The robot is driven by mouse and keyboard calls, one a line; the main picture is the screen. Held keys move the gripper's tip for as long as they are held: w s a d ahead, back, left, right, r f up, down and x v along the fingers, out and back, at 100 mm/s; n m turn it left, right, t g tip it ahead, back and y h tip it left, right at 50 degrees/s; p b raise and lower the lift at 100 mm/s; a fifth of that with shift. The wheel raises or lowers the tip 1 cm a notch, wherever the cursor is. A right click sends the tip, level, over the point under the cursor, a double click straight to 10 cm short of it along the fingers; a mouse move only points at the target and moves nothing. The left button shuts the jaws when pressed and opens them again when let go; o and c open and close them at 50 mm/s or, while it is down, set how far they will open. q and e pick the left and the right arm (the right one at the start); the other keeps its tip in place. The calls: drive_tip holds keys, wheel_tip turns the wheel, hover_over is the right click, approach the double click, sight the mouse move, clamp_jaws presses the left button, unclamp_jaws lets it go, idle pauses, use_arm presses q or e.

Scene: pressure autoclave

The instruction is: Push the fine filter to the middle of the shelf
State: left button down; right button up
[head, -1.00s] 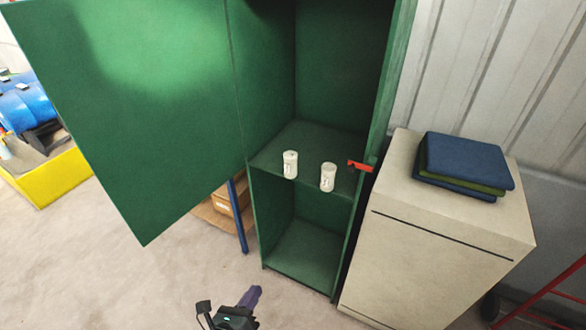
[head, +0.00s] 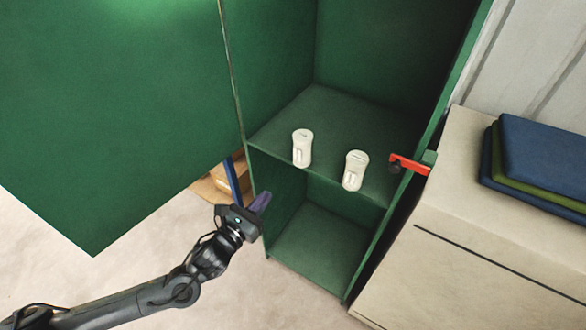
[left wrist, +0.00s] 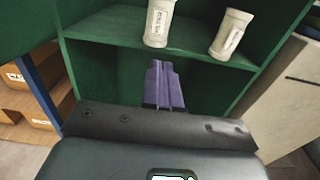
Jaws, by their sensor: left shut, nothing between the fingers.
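Two white filter cylinders stand upright at the front of the green cabinet's shelf (head: 335,115), a left filter (head: 302,148) and a right filter (head: 355,170). They stand apart, and both labels are too small to read, so I cannot tell which is the fine filter. Both also show in the left wrist view, the left filter (left wrist: 159,22) and the right filter (left wrist: 230,34). My left gripper (head: 262,203) is shut and empty, in front of the cabinet, lower than the shelf and left of both filters. Its purple fingers (left wrist: 163,80) point toward the cabinet. My right gripper is not in view.
The green door (head: 110,110) stands open at the left. A red latch (head: 409,165) sticks out at the cabinet's right edge. A beige cabinet (head: 480,235) with folded cloths (head: 540,160) stands at the right. The shelf behind the filters is clear.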

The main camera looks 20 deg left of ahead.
sight(297, 156)
use_arm(q)
drive_tip(key=x, duration=0.9)
drive_tip(key=r+x, duration=0.1)
drive_tip(key=x, duration=0.4)
drive_tip(key=shift+w+a, duration=0.15)
drive_tip(key=shift+w, duration=0.4)
